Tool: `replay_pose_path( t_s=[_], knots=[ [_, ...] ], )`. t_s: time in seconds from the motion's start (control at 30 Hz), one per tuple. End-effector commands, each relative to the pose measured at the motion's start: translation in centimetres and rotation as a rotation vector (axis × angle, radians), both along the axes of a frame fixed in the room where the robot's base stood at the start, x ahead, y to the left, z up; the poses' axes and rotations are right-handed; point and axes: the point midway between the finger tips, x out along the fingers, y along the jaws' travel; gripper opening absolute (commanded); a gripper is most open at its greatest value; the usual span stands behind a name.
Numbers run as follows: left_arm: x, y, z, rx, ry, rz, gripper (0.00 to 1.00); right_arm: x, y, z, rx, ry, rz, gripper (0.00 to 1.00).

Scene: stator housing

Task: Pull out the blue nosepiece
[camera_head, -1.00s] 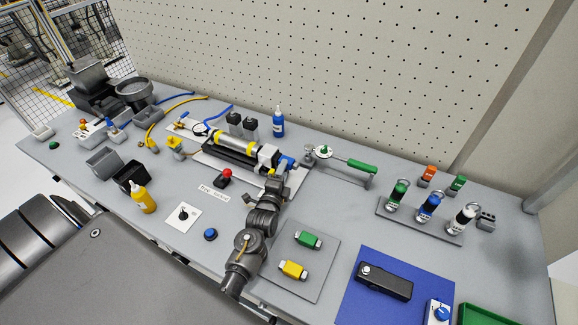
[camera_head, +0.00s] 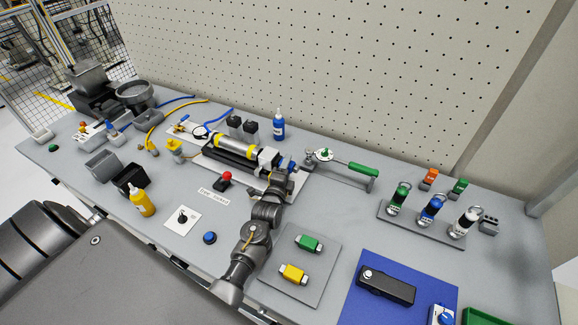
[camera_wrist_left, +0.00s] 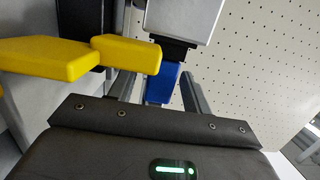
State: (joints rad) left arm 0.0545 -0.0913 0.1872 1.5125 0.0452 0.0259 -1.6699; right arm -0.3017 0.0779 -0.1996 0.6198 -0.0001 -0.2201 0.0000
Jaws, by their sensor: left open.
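The blue nosepiece (camera_head: 291,163) sits at the right end of the yellow-banded cylinder tool (camera_head: 236,146), next to its light grey end block (camera_head: 268,158). In the left wrist view the blue nosepiece (camera_wrist_left: 162,84) hangs below a grey block (camera_wrist_left: 185,18) with a black collar between them. My left gripper (camera_head: 285,172) is at the nosepiece, partly covering it in the head view. In the wrist view its two dark fingers stand open on either side of the blue piece. A gap shows on the right; contact on the left is unclear. My right gripper is not in view.
A yellow lever-like part (camera_wrist_left: 128,54) is close to the left finger. A rack (camera_head: 420,224) holds green, blue and white banded pieces. A red button (camera_head: 226,177) stands left of my arm.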

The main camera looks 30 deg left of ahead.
Motion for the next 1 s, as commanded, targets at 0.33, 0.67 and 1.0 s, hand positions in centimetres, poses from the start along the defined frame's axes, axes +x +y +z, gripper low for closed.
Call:
replay_pose_path(
  t_s=[0.33, 0.67, 1.0],
  knots=[
    [-0.01, -0.04, 0.02, -0.001, 0.000, -0.001, 0.49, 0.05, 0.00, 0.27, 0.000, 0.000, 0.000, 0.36],
    [-0.03, 0.03, 0.05, 0.002, 0.000, 0.000, 0.49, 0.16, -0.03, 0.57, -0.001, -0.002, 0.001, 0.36],
    [-0.02, 0.01, -0.01, 0.000, 0.000, 0.000, 0.27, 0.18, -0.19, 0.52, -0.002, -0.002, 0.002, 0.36]
  ],
)
